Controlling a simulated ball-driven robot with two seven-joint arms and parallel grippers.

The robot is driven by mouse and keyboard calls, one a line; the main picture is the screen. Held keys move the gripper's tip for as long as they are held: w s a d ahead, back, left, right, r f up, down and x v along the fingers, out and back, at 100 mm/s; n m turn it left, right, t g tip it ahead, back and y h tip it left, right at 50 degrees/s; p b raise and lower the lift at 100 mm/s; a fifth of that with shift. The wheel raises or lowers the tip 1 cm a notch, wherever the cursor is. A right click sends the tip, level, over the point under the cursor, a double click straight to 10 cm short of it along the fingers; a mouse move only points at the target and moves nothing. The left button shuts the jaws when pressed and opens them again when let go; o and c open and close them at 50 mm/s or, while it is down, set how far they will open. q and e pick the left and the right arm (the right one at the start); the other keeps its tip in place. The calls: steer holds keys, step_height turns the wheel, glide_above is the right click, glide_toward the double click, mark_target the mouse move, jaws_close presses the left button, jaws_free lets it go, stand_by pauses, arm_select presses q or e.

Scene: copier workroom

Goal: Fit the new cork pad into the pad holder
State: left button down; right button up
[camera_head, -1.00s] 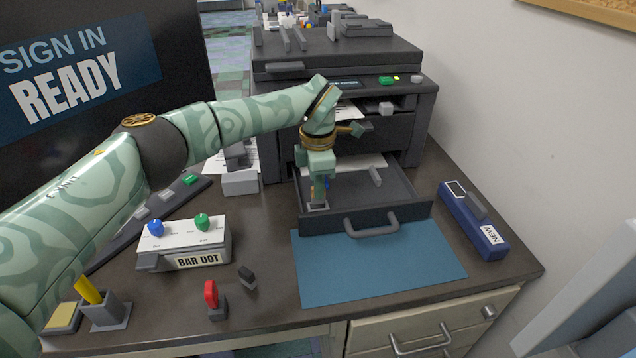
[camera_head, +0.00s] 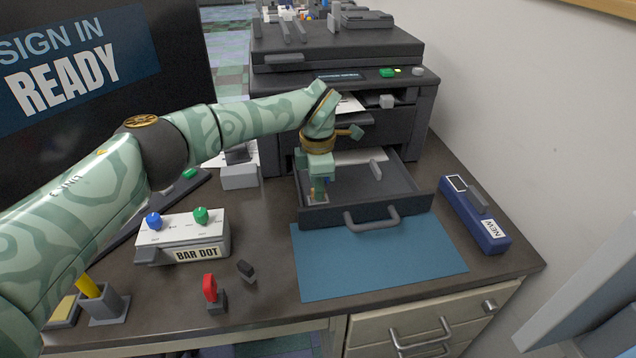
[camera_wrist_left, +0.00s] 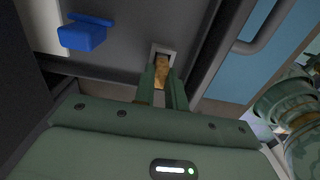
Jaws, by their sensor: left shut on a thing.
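My left gripper (camera_head: 317,195) reaches down into the open copier drawer (camera_head: 408,207), at its front left corner. In the left wrist view the gripper (camera_wrist_left: 163,78) is shut on the tan cork pad (camera_wrist_left: 161,63). The pad holder (camera_wrist_left: 167,47), a small grey square frame, is right at the fingertips. The pad's far end is at or within the frame; I cannot tell how deep it sits. In the head view the fingers mostly hide pad and holder. My right gripper is in neither view.
A blue block (camera_wrist_left: 82,36) is in the drawer beside the fingers. The drawer handle (camera_head: 372,218) juts over a blue mat (camera_head: 375,260). A blue box marked NEW (camera_head: 474,214) lies at right. A BAR DOT box (camera_head: 183,238) stands at left.

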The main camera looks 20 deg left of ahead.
arm_select(q)
steer(key=c, duration=1.4)
jaws_free()
steer(key=shift+f, duration=0.1)
steer(key=shift+o, duration=0.2)
step_height(320, 180, up, 16)
steer(key=p, duration=0.4)
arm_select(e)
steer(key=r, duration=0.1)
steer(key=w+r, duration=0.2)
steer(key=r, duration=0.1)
